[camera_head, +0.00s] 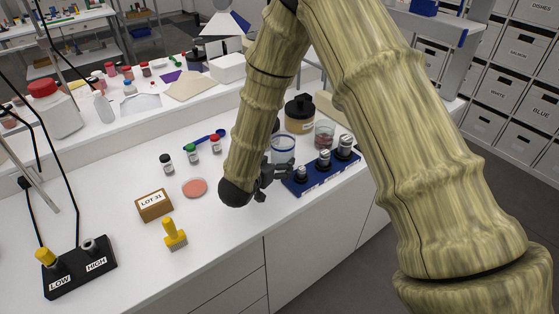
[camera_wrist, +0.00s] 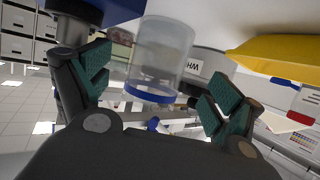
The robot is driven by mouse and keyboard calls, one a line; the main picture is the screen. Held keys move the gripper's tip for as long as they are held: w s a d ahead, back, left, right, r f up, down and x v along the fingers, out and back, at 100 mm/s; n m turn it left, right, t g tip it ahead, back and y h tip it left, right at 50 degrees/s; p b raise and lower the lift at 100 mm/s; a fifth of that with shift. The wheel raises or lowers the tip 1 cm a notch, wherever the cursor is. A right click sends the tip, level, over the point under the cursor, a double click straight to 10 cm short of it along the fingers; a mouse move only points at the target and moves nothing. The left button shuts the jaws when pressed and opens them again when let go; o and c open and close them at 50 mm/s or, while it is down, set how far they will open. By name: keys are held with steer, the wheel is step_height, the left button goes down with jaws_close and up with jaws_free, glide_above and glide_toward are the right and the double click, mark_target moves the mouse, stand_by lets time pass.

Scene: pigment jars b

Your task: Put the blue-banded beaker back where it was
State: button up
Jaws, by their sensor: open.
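The blue-banded beaker (camera_head: 284,147) is clear glass with a blue band near its rim. In the head view it stands on the white bench just behind my gripper (camera_head: 273,173), partly hidden by it. In the wrist view the beaker (camera_wrist: 160,55) lies between the two spread fingers of my gripper (camera_wrist: 152,92). Its blue band faces the palm side, and gaps show at both fingers. The fingers are open, and I see no firm contact with the glass.
A blue block of metal weights (camera_head: 318,178) stands close right of the gripper. A reddish beaker (camera_head: 324,134) and a brown black-lidded jar (camera_head: 299,115) are behind. Small vials, a pink disc (camera_head: 194,187), a "LOT 7C" box (camera_head: 154,205) and a yellow-handled stamp (camera_head: 174,234) are left. The front bench is clear.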

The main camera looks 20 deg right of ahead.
steer(key=shift+b+v, duration=0.6)
steer(key=shift+v, duration=2.1)
